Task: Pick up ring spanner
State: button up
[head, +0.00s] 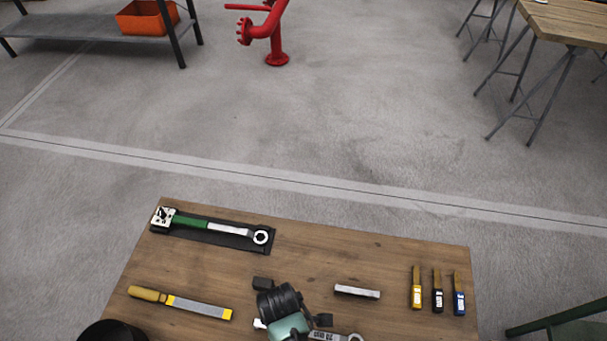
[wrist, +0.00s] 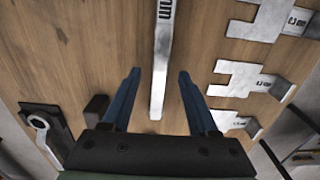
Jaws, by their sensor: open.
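The ring spanner is a flat silver bar with size lettering. It lies on the wooden table, and in the head view its lettered right part and ring end (head: 345,336) show at the bottom edge. In the wrist view its shank (wrist: 162,50) runs up the middle, with its ring end out of frame. My gripper (wrist: 159,76) is open, with its blue fingers apart, one on each side of the shank. I cannot tell its height above the table. In the head view my gripper hides the spanner's middle.
A black tray (head: 272,247) holds a green-handled tool with a ring end. Silver plates (wrist: 240,76) lie right in the wrist view.

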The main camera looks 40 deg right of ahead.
jog(key=shift+f, duration=0.25)
grip_shut()
dwell(1.3)
